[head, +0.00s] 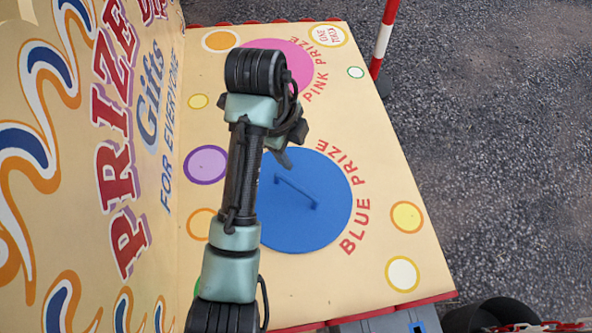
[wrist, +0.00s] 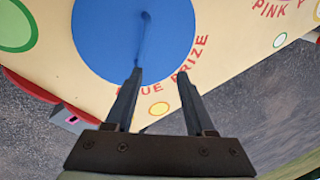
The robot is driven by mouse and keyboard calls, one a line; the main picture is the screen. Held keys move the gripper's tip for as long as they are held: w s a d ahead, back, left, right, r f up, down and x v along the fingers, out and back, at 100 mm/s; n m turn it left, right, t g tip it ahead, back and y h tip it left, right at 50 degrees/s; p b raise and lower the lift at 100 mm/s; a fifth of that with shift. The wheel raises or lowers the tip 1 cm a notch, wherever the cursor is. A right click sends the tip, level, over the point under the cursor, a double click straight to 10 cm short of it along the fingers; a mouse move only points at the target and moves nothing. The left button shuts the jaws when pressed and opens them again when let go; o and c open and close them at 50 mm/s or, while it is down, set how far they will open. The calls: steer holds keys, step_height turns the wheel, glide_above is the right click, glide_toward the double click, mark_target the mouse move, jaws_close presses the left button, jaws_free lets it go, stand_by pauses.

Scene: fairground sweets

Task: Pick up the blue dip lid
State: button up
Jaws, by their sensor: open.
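The blue dip lid (head: 325,215) is a flat round disc with a thin blue bar handle (head: 296,193) on top, beside the words BLUE PRIZE. My arm hides its left part in the head view. The lid also shows at the top of the wrist view (wrist: 100,45), with its handle (wrist: 146,28) pointing away from me. My gripper (wrist: 159,74) is open and empty. Its fingertips appear over the lid's edge and the lettering, short of the handle. In the head view my arm mostly hides the gripper.
A pink disc (head: 299,63) marked PINK PRIZE lies farther back on the cream counter (head: 375,150). A painted upright board (head: 75,150) stands along the left. A red-and-white pole (head: 384,38) stands at the back right. Gravel lies beyond the counter's right edge.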

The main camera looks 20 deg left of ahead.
step_height(320, 180, down, 3)
steer(key=s+m+g, duration=0.1)
steer(key=s, duration=0.1)
steer(key=b, duration=0.2)
glide_above(295, 185)
steer(key=f, duration=0.5)
steer(key=shift+s+a+f, duration=0.2)
steer(key=shift+s+f, duration=0.15)
steer(key=shift+w+d+f+b, duration=0.15)
steer(key=shift+f+b, duration=0.25)
steer(key=shift+f, duration=0.65)
steer(key=shift+w+d+f+b, duration=0.1)
steer(key=shift+f+b, duration=0.3)
steer(key=shift+f, duration=0.65)
steer(key=shift+w+d+f+b, duration=0.15)
steer(key=shift+f+b, duration=0.25)
steer(key=shift+f, duration=0.65)
steer(key=shift+a, duration=0.1)
jaws_close()
